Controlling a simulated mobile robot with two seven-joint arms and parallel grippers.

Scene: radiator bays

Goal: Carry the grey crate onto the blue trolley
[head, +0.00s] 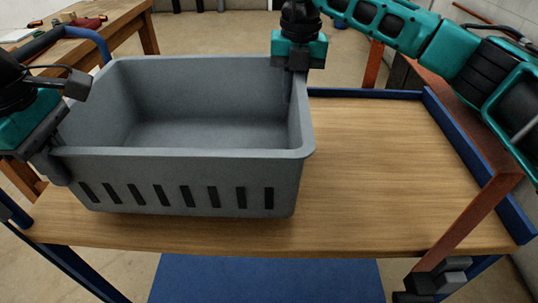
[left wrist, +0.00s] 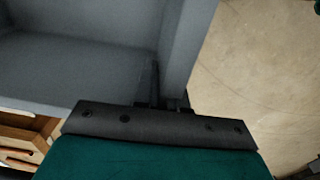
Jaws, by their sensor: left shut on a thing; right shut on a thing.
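The empty grey crate (head: 185,180) is upright over the left part of the blue trolley's wooden deck (head: 390,180). I cannot tell whether its base touches the deck. My left gripper (head: 58,146) is shut on the crate's left wall, near its front left corner. The left wrist view shows the same grip (left wrist: 163,100) on the crate wall (left wrist: 186,45). My right gripper (head: 292,70) is shut on the crate's right wall, towards the back. The crate hides the deck beneath it, and the fingertips are partly hidden.
The trolley has a raised blue rim (head: 470,145) at the right and back, and a lower blue shelf (head: 265,280). The deck right of the crate is clear. A wooden workbench (head: 115,25) with small items stands at the back left. A rust-coloured post (head: 470,220) crosses the right front.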

